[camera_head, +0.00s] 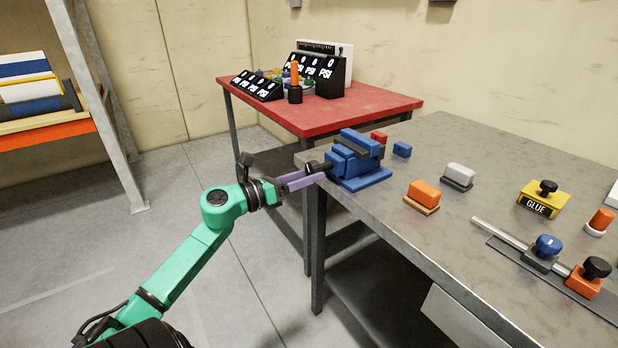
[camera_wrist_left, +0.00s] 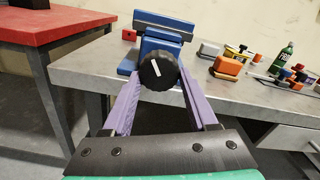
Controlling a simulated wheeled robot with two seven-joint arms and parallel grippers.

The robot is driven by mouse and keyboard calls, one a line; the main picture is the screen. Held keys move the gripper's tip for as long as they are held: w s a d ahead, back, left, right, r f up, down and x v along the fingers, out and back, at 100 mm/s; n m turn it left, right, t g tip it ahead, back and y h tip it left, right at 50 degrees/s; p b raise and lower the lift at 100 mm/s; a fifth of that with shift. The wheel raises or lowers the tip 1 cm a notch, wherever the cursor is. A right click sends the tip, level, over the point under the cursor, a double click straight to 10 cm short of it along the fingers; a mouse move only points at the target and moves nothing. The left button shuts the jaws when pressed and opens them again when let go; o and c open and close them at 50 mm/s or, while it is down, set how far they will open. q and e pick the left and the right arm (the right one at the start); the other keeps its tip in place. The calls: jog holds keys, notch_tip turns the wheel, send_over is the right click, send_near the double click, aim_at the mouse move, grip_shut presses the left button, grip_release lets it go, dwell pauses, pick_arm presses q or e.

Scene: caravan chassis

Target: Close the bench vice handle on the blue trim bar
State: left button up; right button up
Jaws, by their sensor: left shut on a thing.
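The blue bench vice (camera_head: 362,178) stands at the near left corner of the grey workbench; it also shows in the left wrist view (camera_wrist_left: 165,43). Its handle is a round black knob with a white mark (camera_wrist_left: 158,71), facing my wrist camera. A long bar-like piece (camera_wrist_left: 163,22) lies across the top of the vice; I cannot tell surely whether it is the blue trim bar or a jaw. My left gripper (camera_head: 317,175) has its purple fingers on both sides of the knob and is shut on it. My right gripper is not in view.
The grey workbench (camera_head: 475,136) holds an orange block (camera_head: 424,193), a white block (camera_head: 459,173), a yellow glue box (camera_head: 543,198) and a rail with knobs (camera_head: 502,234). A red table (camera_head: 370,108) with PSI displays stands behind. Shelves (camera_head: 50,132) stand at left. The floor between is clear.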

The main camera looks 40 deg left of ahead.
pick_arm(q)
jog(key=shift+a+r, duration=0.1)
jog(key=o, duration=1.2)
jog(key=shift+o, duration=0.9)
jog(key=shift+s+a+r, duration=0.1)
jog(key=shift+s+a, duration=0.1)
jog(key=shift+s, duration=0.2)
jog(key=shift+w+d, duration=0.1)
jog(key=shift+w, duration=0.05)
jog(key=b+v, duration=0.1)
jog(key=v, duration=1.3)
jog(key=shift+s+b, duration=0.3)
jog(key=shift+s, duration=0.05)
